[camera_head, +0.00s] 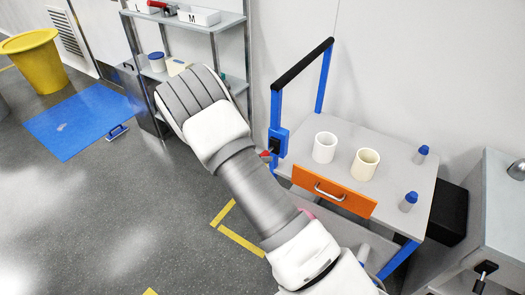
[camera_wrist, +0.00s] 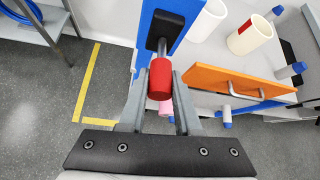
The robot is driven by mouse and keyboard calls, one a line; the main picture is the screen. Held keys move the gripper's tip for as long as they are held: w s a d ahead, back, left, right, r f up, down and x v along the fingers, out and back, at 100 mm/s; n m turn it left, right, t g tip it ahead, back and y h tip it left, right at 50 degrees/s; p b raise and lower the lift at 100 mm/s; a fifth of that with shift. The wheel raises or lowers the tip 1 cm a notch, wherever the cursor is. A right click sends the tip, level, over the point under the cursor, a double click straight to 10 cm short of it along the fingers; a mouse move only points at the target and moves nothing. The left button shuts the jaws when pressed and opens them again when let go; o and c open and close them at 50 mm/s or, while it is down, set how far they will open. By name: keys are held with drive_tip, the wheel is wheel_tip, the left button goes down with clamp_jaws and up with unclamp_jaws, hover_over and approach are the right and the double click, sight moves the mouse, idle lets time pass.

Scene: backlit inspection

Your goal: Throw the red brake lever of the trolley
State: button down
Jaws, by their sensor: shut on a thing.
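The trolley has a grey top (camera_head: 400,160), a blue frame with a black push bar (camera_head: 303,63) and an orange drawer (camera_head: 333,191) with a metal handle. The red brake lever (camera_wrist: 160,79) comes out of a black slot on a blue plate (camera_wrist: 168,22). Its red end also shows in the head view (camera_head: 265,155), beside the blue post. My gripper (camera_wrist: 160,86) is shut on the red end, with one grey finger on each side. In the head view my arm hides most of the gripper.
Two cream cups (camera_head: 325,147) (camera_head: 365,163) and two blue-capped bottles (camera_head: 421,154) (camera_head: 409,201) stand on the trolley top. The orange drawer front is close to the right of my gripper. A grey cabinet (camera_head: 490,220) stands at right, shelves (camera_head: 215,24) behind.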

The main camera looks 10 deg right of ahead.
wheel_tip(320, 180, up, 3)
drive_tip(key=g+y+p, duration=0.1)
drive_tip(key=p, duration=0.2)
drive_tip(key=g+y+p, duration=0.1)
drive_tip(key=p, duration=0.2)
drive_tip(key=shift+w+d+f+p, duration=0.15)
drive_tip(key=shift+f+p, duration=0.05)
drive_tip(key=shift+p, duration=0.15)
drive_tip(key=p, duration=0.1)
drive_tip(key=g+y+p, duration=0.1)
drive_tip(key=p, duration=0.1)
drive_tip(key=shift+w+d+r, duration=0.1)
drive_tip(key=shift+r, duration=0.15)
drive_tip(key=shift+w+p, duration=0.1)
drive_tip(key=shift+p, duration=0.55)
drive_tip(key=c, duration=0.6)
unclamp_jaws()
drive_tip(key=v, duration=1.7)
drive_tip(key=shift+d+r, duration=0.15)
drive_tip(key=shift+r, duration=0.15)
drive_tip(key=shift+w, duration=0.1)
